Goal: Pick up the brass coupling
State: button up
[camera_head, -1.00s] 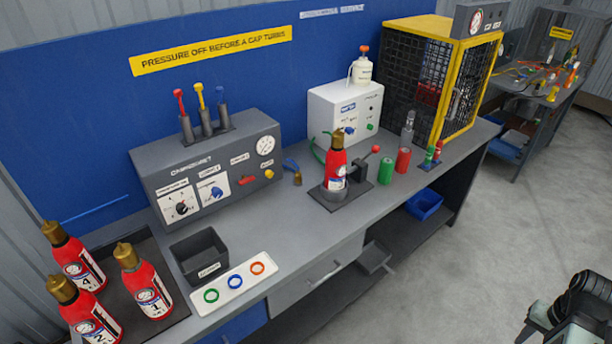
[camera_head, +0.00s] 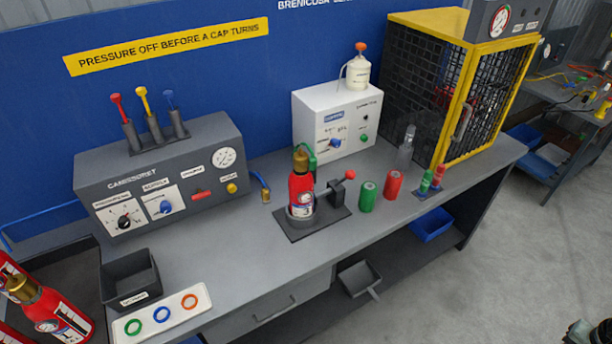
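The brass coupling (camera_head: 265,194) is a small brass-coloured piece at the lower end of a short blue hose (camera_head: 257,178). It is on the grey bench, just right of the grey control box and left of the clamped red extinguisher. At this size I cannot tell how it sits on the bench. A dark piece at the bottom right corner (camera_head: 590,333) looks like the end of my arm with my gripper, mostly cut off by the frame. It is far from the coupling, and I cannot see whether it is open or shut.
A red extinguisher (camera_head: 301,192) stands in a dark clamp base (camera_head: 330,222) beside the coupling. A green cylinder (camera_head: 367,197) and a red cylinder (camera_head: 393,184) stand further right. A dark bin (camera_head: 130,278) and ring tray (camera_head: 205,300) sit front left. The bench front centre is clear.

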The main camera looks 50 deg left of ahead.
aim_at(265, 193)
jog(key=u, duration=0.05)
jog(key=i, duration=2.25)
jog(key=u, duration=5.05)
jog(key=i, duration=1.55)
jog(key=z, duration=0.05)
